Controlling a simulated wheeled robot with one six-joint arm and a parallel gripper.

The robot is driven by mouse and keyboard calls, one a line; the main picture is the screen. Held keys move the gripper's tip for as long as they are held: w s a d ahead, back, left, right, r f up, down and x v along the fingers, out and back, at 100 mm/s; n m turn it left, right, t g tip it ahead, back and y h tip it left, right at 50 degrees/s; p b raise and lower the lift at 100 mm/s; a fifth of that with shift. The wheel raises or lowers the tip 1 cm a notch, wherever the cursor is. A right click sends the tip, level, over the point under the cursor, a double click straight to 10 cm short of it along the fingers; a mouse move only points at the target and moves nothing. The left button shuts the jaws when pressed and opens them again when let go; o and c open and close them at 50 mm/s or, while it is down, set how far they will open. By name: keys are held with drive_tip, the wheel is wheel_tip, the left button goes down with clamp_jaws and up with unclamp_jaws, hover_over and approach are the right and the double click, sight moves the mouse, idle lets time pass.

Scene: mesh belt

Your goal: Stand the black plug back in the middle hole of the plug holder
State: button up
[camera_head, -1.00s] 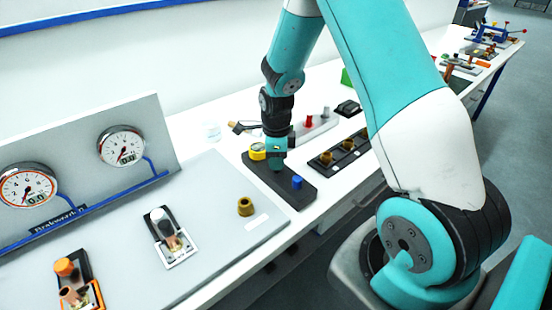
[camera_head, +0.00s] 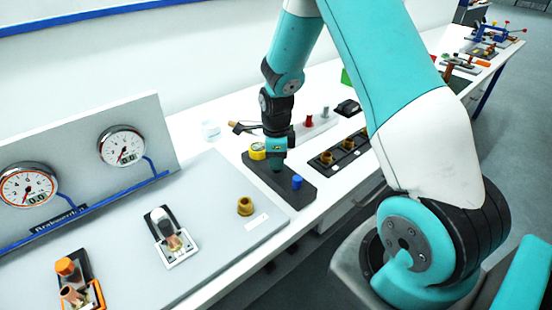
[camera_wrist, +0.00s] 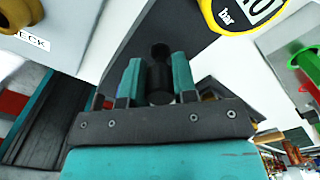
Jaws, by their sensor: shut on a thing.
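The plug holder (camera_head: 303,197) is a long dark block on the white bench. A blue plug (camera_head: 297,182) stands at its near right end, and a yellow-rimmed gauge (camera_head: 257,151) is at its far left end. My gripper (camera_head: 278,168) points down over the middle of the holder. In the wrist view, my gripper (camera_wrist: 158,68) is shut on the black plug (camera_wrist: 160,82), which sits between the teal fingers. The holder's grey top (camera_wrist: 190,38) lies beyond the fingertips. The middle hole is hard to make out, and I cannot tell whether the plug's lower end is in it.
A dark tray with brass fittings (camera_head: 326,159) lies right of the holder. A grey strip with a red plug (camera_head: 308,121) is behind. The grey gauge panel (camera_head: 215,220) with a brass fitting (camera_head: 245,206) is at left. My upper arm passes over the right side.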

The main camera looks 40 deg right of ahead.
drive_tip(key=shift+f+b, duration=0.65)
drive_tip(key=shift+f, duration=0.35)
drive_tip(key=o, duration=1)
drive_tip(key=shift+r, duration=0.15)
drive_tip(key=shift+r+b, duration=0.95)
drive_tip(key=shift+r, duration=7.65)
drive_tip(key=shift+a, duration=0.1)
